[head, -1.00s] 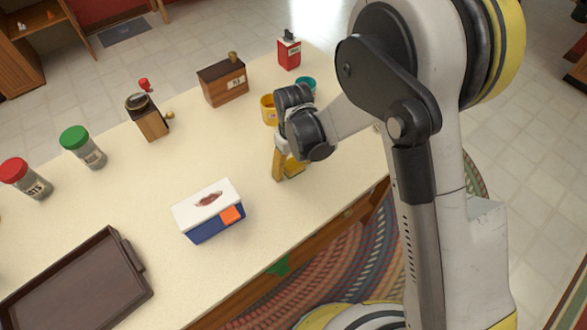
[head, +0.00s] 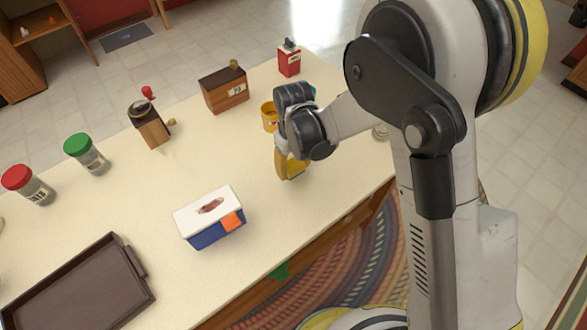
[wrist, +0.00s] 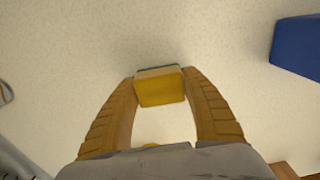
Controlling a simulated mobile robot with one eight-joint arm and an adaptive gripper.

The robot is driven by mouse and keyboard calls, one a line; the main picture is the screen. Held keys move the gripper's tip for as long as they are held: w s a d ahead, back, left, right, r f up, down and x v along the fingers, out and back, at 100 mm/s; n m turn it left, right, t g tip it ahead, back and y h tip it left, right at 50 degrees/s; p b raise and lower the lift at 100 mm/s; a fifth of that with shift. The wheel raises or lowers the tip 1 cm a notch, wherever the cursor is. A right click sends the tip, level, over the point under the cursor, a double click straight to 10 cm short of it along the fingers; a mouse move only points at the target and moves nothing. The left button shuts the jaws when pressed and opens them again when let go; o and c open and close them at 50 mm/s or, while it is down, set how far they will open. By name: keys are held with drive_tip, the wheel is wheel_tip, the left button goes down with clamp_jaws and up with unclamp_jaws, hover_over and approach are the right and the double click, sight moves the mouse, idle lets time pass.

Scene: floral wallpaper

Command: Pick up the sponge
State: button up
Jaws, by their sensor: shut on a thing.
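The sponge (wrist: 160,88) is a small block with a yellow face and a thin green layer along its far edge. In the wrist view it sits between the tips of my gripper (wrist: 159,84), whose two yellow fingers close on its sides. In the head view my gripper (head: 291,167) is over the counter, right of the blue and white box. The sponge is hard to tell from the yellow fingers there, and my wrist hides part of that area. I cannot tell whether the sponge touches the counter.
A blue and white box (head: 211,217) stands left of my gripper and also shows in the wrist view (wrist: 298,46). A yellow mug (head: 268,117) is just behind my wrist. A brown tray (head: 75,293), shaker jars (head: 86,153) and a wooden box (head: 224,92) stand farther off.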

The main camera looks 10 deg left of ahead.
drive_tip(key=d+r+p, duration=0.3)
drive_tip(key=d+r, duration=0.5)
drive_tip(key=d, duration=0.3)
drive_tip(key=shift+s+d+p, duration=0.2)
drive_tip(key=shift+d+p, duration=0.15)
drive_tip(key=o, duration=0.4)
drive_tip(key=shift+c, duration=0.2)
drive_tip(key=c, duration=0.5)
drive_tip(key=shift+o, duration=0.2)
